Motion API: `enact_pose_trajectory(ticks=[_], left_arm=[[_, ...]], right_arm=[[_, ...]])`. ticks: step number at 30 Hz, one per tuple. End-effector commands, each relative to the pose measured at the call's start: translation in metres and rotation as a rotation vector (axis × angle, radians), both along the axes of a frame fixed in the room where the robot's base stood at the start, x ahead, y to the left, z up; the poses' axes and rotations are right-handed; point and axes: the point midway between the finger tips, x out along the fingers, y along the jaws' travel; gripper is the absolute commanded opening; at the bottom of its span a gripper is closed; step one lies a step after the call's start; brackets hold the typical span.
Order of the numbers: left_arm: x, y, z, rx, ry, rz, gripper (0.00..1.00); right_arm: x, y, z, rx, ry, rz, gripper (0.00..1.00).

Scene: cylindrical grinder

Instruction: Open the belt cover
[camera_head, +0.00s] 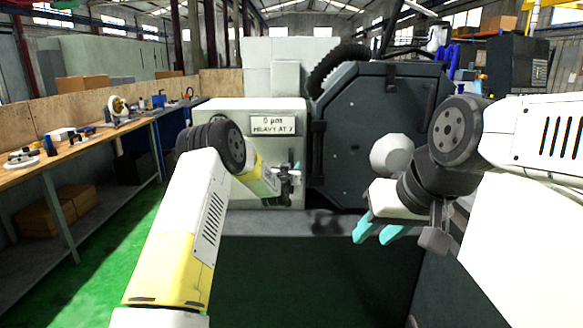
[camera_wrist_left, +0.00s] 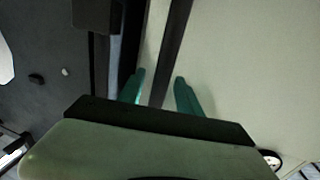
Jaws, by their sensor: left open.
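The belt cover (camera_head: 365,115) appears to be the large dark grey, many-sided panel on the front of the grinder; it looks closed. A dark upright bar (camera_head: 318,140) runs along its left edge. My left gripper (camera_head: 293,172) is in front of the cream housing, just left of the cover. In the left wrist view its teal fingers (camera_wrist_left: 160,90) are apart, and a dark bar (camera_wrist_left: 172,50) shows between them; I cannot tell whether they touch it. My right gripper (camera_head: 381,231) hangs before the cover's lower right, teal fingers apart and empty.
The cream housing (camera_head: 225,115) bears a label plate (camera_head: 273,124). A wooden workbench (camera_head: 80,145) with tools stands at the left. A dark machine ledge (camera_head: 320,223) lies below the cover. The green floor (camera_head: 105,240) is clear between bench and machine.

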Motion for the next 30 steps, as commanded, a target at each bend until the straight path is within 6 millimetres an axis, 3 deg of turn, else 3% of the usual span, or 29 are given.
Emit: enact_pose_trajectory(ticks=[8, 12, 15, 30], left_arm=[[0.0012, -0.0005, -0.0004, 0.0, 0.001, -0.001, 0.41], [0.0012, -0.0003, -0.0003, 0.0, 0.001, 0.0, 0.14], [0.0012, -0.0003, -0.0002, 0.0, 0.001, 0.0, 0.0], [0.0011, -0.0001, -0.0001, 0.0, 0.001, 0.0, 0.0]], right_arm=[[0.0, 0.0, 0.0, 0.0, 0.0, 0.0, 0.36], [0.0, 0.0, 0.0, 0.0, 0.0, 0.0, 0.36], [0.0, 0.0, 0.0, 0.0, 0.0, 0.0, 0.36], [0.0, 0.0, 0.0, 0.0, 0.0, 0.0, 0.36]])
